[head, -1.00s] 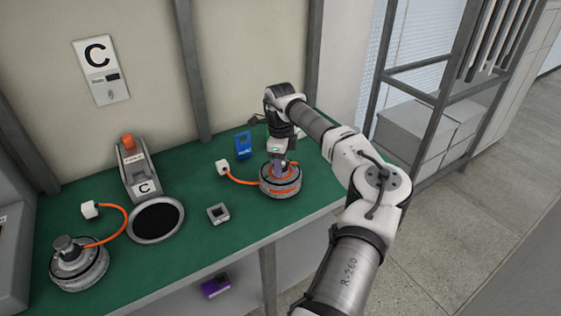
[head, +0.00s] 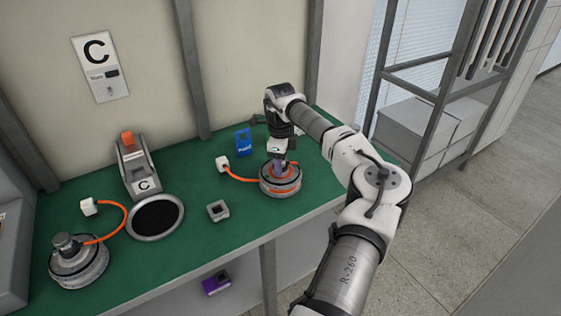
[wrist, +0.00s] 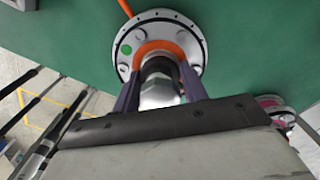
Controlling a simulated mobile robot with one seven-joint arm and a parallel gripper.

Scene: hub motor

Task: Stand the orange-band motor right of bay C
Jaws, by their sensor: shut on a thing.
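The orange-band motor (head: 280,182) stands upright on the green bench, to the right of bay C, with its orange cable running left to a white plug (head: 222,164). It also shows in the wrist view (wrist: 192,38), with an orange ring around its shaft. My gripper (head: 281,160) is over the motor, its two fingers (wrist: 160,90) shut on the shaft from either side. Fingers partly hide the shaft.
A second motor (head: 78,264) with an orange cable stands at the bench's left end. A small grey square block (head: 218,211) and a blue box (head: 243,143) lie near my motor. A purple item (head: 216,283) sits below the bench. The bench's front edge is close.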

